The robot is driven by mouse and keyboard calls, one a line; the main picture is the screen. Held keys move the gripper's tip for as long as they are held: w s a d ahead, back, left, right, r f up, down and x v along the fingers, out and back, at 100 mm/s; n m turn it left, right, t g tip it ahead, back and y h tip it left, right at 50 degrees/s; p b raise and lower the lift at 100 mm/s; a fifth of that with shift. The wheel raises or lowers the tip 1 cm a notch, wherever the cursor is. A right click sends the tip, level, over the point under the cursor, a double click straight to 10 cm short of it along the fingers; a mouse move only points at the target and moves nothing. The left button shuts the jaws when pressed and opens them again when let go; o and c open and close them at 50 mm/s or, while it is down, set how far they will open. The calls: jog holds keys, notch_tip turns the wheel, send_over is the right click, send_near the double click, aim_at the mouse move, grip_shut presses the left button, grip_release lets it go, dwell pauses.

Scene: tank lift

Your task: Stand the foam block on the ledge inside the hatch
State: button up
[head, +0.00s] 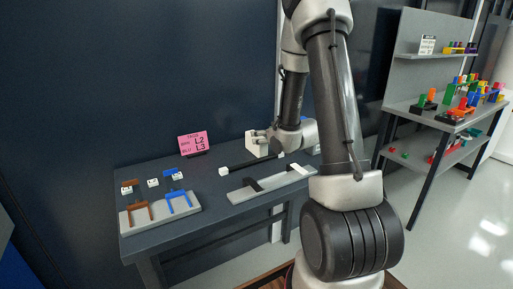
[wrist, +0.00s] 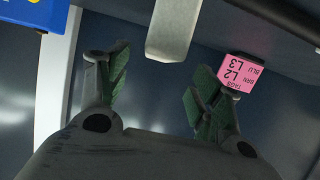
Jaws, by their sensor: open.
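A cream-white block (head: 252,147), likely the foam block, stands at the back of the dark bench beside my gripper (head: 264,137). The block appears apart from the pads. I cannot make out a hatch or its ledge in either view.
A pink sign (head: 194,143) stands at the bench's back. Brown and blue forks (head: 180,203) on a grey plate are at the left. A long bar and a light board (head: 243,193) lie in front of my gripper. Shelves with coloured parts (head: 419,108) stand right.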

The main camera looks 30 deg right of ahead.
jog(key=x, duration=0.7)
jog(key=shift+w+f, duration=0.15)
jog(key=shift+f, duration=0.1)
jog(key=c, duration=1.2)
